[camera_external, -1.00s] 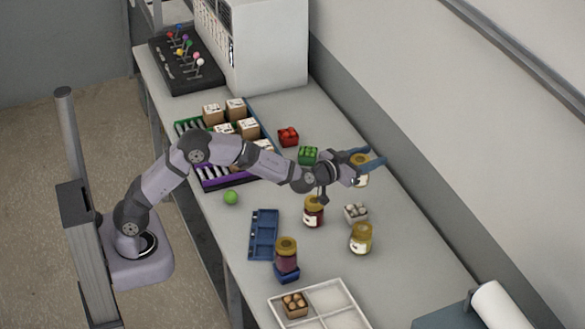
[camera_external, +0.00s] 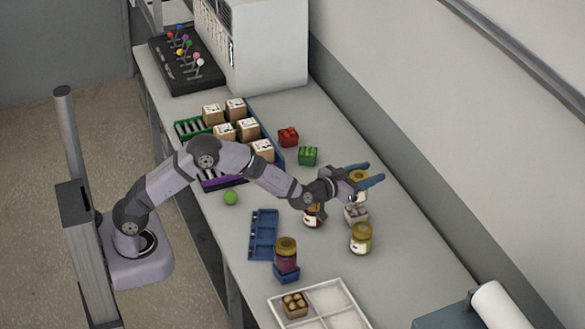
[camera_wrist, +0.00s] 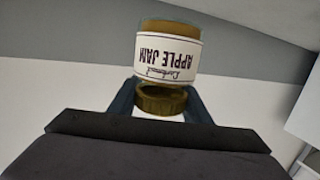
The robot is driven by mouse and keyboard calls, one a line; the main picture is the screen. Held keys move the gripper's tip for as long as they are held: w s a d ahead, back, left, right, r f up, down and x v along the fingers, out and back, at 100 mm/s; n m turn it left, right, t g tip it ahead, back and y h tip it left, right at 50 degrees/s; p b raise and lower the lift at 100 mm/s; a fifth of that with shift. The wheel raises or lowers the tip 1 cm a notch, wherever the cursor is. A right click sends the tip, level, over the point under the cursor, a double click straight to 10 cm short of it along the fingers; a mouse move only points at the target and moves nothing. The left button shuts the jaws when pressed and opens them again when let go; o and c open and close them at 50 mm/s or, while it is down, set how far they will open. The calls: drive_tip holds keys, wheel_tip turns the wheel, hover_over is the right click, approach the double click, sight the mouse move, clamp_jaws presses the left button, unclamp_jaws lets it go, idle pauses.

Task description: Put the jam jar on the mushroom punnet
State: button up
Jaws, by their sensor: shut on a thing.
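My gripper (camera_external: 366,179) is shut on a jam jar (camera_external: 358,177) with a gold lid and a white label. In the wrist view the jar (camera_wrist: 168,55) appears upside down, its label reading "APPLE JAM", with its lid between the fingers. The mushroom punnet (camera_external: 355,215), a small grey box with pale mushrooms, is on the table just below the held jar in the external view. The fingers and wrist partly cover the jar. I cannot tell whether the jar touches the punnet.
A similar jar (camera_external: 361,239) stands just in front of the punnet. Another jar (camera_external: 286,252) stands on a blue punnet (camera_external: 286,273). A red punnet (camera_external: 288,137) and a green punnet (camera_external: 308,156) are farther back.

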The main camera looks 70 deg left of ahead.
drive_tip(key=shift+f, duration=1.75)
drive_tip(key=shift+f, duration=0.2)
drive_tip(key=o, duration=1.4)
drive_tip(key=shift+c, duration=0.2)
drive_tip(key=b+v, duration=0.2)
drive_tip(key=v, duration=1)
